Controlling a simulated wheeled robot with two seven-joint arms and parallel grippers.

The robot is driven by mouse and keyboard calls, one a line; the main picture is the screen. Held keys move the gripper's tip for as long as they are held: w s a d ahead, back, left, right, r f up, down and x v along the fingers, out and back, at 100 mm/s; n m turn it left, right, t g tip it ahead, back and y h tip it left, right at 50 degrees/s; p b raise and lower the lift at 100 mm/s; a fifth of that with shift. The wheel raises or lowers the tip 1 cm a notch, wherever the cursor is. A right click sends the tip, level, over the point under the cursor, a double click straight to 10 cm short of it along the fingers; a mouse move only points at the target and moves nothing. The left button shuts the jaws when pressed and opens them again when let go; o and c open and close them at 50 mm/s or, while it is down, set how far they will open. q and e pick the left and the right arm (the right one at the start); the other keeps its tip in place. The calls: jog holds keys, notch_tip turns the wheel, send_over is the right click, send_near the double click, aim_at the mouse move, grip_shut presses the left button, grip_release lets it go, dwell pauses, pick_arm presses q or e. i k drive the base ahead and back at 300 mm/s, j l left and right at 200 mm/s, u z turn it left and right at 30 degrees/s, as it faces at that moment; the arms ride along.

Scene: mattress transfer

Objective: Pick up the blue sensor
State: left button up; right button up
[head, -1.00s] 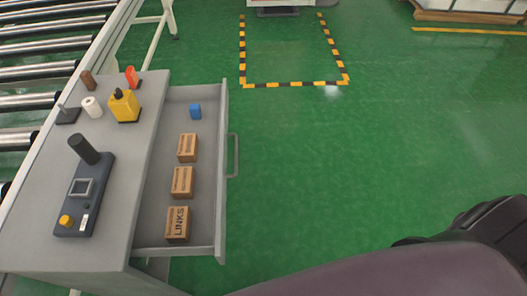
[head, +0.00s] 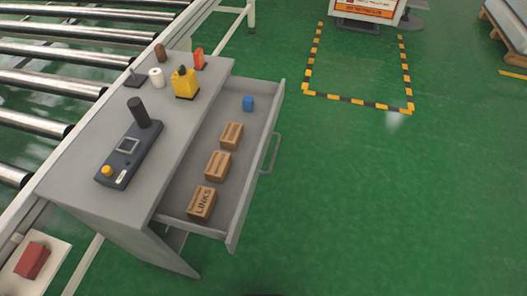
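The blue sensor (head: 248,103) is a small blue block in the head view. It sits at the far end of the open grey drawer (head: 232,237), apart from the boxes. Neither of my grippers shows in the head view now.
Several brown boxes (head: 218,165) stand in a row in the drawer. The grey cabinet top (head: 95,195) holds a device with a dark handle (head: 128,147), a yellow item (head: 185,84), a red item (head: 199,59) and a white roll (head: 156,78).

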aim_at(248, 102)
jog(key=u, duration=0.5)
jog(key=i+l+u, duration=0.1)
jog(key=l+u, duration=0.3)
jog(key=i+l+u, duration=0.1)
jog(key=l+u, duration=0.7)
